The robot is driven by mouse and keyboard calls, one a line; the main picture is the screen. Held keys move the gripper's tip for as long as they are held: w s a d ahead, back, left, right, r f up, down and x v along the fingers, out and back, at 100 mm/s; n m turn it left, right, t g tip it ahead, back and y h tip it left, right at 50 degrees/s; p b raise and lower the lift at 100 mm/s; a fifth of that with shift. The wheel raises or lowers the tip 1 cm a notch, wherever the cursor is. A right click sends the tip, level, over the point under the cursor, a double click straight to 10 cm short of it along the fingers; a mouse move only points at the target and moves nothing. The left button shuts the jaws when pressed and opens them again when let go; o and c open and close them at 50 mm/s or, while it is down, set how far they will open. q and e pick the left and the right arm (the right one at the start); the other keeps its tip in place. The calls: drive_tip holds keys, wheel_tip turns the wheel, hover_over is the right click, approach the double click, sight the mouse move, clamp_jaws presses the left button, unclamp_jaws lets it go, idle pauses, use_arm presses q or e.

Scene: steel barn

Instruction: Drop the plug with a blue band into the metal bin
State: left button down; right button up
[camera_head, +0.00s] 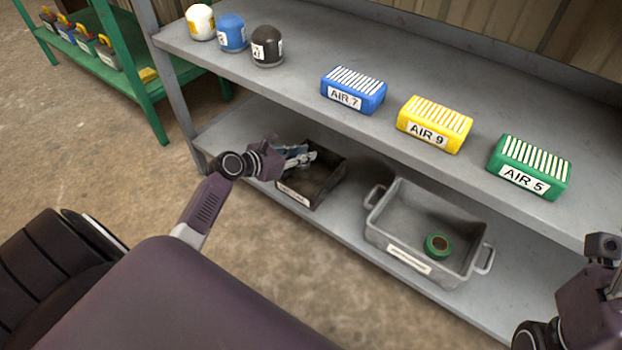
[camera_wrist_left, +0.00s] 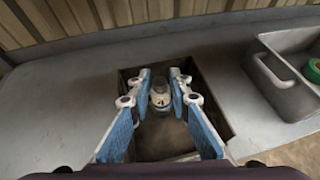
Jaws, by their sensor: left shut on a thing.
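My left gripper (camera_head: 305,158) reaches into a dark open box (camera_head: 325,185) on the lower shelf. In the left wrist view, the fingers (camera_wrist_left: 159,88) with blue pads are closed on a small pale grey plug (camera_wrist_left: 160,98). I cannot tell if the plug has a blue band. The grey metal bin (camera_head: 397,222), with a handle at each end and a label on its front, stands to the right of the dark box. It also shows in the left wrist view (camera_wrist_left: 268,85). My right gripper is mostly cut off at the right edge, with only its wrist part showing.
A green tape-like roll (camera_head: 437,245) lies in the metal bin. The upper shelf (camera_head: 300,65) holds blue, yellow and green labelled blocks and several rounded caps. It overhangs the lower shelf (camera_head: 360,230). A green rack (camera_head: 100,60) stands at the far left.

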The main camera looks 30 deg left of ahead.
use_arm(q)
drive_tip(key=c, duration=1.7)
unclamp_jaws()
drive_tip(key=v, duration=1.2)
